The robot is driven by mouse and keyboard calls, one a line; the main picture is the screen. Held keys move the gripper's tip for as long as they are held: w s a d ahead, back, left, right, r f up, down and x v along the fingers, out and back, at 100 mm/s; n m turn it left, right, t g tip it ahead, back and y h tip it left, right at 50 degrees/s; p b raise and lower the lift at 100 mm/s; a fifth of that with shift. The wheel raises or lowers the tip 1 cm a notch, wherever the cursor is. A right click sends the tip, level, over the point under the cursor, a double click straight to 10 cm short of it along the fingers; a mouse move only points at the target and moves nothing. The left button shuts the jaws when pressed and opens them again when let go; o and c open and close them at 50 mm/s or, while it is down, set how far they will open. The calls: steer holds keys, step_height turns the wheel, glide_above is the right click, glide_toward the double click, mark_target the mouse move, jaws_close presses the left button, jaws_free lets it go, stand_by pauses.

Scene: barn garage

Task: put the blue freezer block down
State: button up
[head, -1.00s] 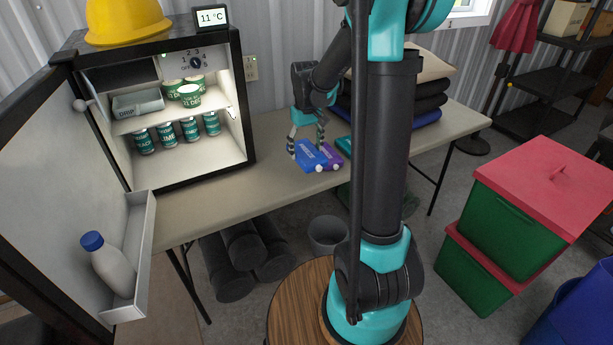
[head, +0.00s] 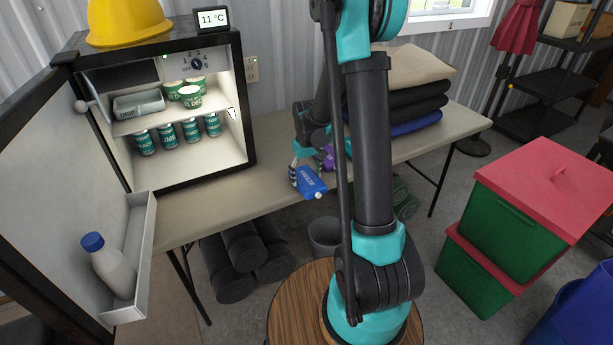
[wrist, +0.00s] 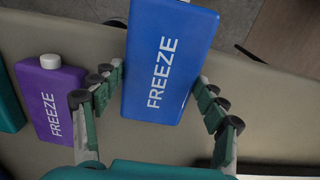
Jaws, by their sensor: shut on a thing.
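The blue freezer block (head: 311,182), marked FREEZE, is between the fingers of my gripper (head: 307,168) near the table's front edge. In the wrist view the blue block (wrist: 170,58) fills the space between the fingertips (wrist: 161,76), and my gripper is shut on it. Its far end reaches past the table edge in that view. I cannot tell whether it touches the table. A purple freezer block (wrist: 52,98) with a white cap lies to the left, apart from it. In the head view the purple block (head: 329,161) is partly hidden by my gripper.
A teal block (wrist: 8,100) shows at the left edge of the wrist view. On the table (head: 262,150) stand an open fridge (head: 172,165) at left and folded cloths (head: 410,98) at right. Table between fridge and gripper is clear. A bin (head: 324,238) stands below.

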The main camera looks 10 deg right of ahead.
mark_target(307, 177)
steer(key=o, duration=1.5)
steer(key=shift+f, duration=0.1)
step_height(307, 177, up, 12)
steer(key=f, duration=0.1)
steer(key=s+d+f+m+t, duration=0.1)
steer(key=s, duration=0.6)
steer(key=s+d+f+m+t, duration=0.1)
steer(key=s, duration=0.6)
steer(key=s+d+f+m+t, duration=0.1)
steer(key=s+d+f+t, duration=0.1)
steer(key=s, duration=0.6)
steer(key=shift+f+m, duration=0.1)
steer(key=shift+m, duration=0.2)
steer(key=shift+o, duration=0.6)
